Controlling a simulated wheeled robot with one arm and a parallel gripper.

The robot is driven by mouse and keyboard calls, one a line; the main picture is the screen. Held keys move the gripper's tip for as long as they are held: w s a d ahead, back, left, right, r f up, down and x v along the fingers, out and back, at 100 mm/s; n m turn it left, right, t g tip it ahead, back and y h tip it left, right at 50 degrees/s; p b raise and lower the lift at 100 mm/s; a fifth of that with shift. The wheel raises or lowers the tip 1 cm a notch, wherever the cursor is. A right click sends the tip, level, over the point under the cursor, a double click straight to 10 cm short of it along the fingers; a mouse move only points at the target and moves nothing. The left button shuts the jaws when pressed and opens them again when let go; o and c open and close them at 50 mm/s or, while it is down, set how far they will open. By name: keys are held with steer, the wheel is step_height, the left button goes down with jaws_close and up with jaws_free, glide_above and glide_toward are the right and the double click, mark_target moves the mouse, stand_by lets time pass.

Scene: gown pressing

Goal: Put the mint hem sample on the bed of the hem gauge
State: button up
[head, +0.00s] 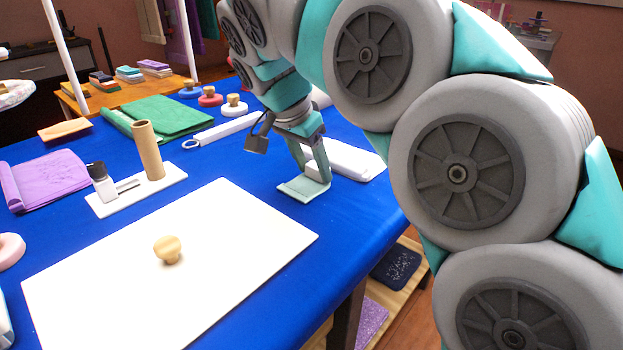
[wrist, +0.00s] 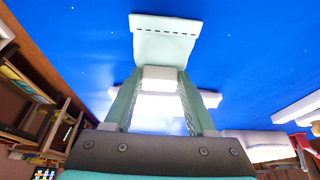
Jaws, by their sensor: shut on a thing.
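The mint hem sample (head: 303,190) is a pale mint flap with a white block at its top. A dark dashed stitch line runs near its far edge in the wrist view (wrist: 165,45). My gripper (head: 314,168) is shut on the white block, which sits between the two fingers in the wrist view (wrist: 160,80). The flap hangs over the blue cloth; I cannot tell whether it touches. A low white piece (head: 355,163) lies just behind my gripper, partly hidden by it. I cannot tell surely which white fixture is the hem gauge.
A white board (head: 110,270) with a wooden knob (head: 168,249) fills the front of the blue table (head: 240,165). A white stand (head: 140,195) holds a cardboard tube and a small bottle. Purple cloth (head: 50,180), green cloth (head: 165,117) and a white bar (head: 225,130) lie further back.

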jaws_close()
